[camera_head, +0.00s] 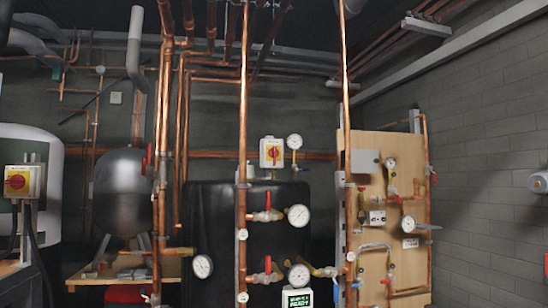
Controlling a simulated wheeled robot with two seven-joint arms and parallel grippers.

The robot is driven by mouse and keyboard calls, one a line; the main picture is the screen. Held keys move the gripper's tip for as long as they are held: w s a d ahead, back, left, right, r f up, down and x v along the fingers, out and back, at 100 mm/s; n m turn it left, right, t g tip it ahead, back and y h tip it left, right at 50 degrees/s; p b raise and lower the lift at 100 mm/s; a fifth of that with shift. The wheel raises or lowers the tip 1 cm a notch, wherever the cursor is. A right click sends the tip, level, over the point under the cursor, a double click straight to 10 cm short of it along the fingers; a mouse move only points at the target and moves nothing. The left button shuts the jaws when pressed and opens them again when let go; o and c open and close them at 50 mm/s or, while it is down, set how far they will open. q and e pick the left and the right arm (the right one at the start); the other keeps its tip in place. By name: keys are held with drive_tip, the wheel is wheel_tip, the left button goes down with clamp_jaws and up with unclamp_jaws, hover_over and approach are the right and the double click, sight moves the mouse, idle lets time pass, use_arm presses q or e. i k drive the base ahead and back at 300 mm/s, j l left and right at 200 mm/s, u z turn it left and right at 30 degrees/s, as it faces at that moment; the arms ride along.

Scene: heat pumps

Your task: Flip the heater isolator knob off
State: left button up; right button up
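One isolator knob (17,182) is on a pale box at the far left, beside a white tank. The other isolator knob (273,152) is on a white box in the middle, above a black tank. I cannot read the labels, so I cannot tell which one is the heater isolator. The knobs are too small to read their exact positions. Neither of my grippers shows in this view.
Vertical copper pipes (243,110) with red-handled valves and round gauges (298,215) stand in front of the black tank (205,215). A wooden panel (380,240) with pipework stands to the right. A grey round vessel (122,190) is at left. A lit display (297,299) is at the bottom.

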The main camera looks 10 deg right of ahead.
sight(273, 152)
drive_tip(key=i+l+u, duration=0.3)
drive_tip(key=i+l, duration=0.35)
drive_tip(key=i, duration=0.25)
drive_tip(key=i+l+u, duration=0.3)
drive_tip(key=i+l, duration=0.5)
drive_tip(key=l, duration=0.1)
